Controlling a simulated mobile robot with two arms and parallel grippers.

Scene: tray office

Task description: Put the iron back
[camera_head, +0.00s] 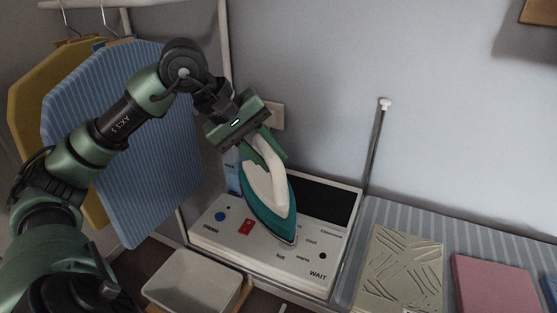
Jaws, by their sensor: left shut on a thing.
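The iron (272,205) is teal with a cream body and handle. It is tilted, with its tip pointing down and right, over a white station (207,232) with a black panel and several markings. I cannot tell whether its tip touches the station. My left gripper (258,138) is shut on the upper end of the iron's handle, and the fingers partly hide it. My right gripper is not in view.
Blue striped (152,150) and yellow (24,100) boards hang at the left. A white bin (186,283) stands in front of the station. A patterned cream block (404,270) and a pink block (490,282) lie on the striped surface (384,222) at right. A thin rod (376,150) stands behind.

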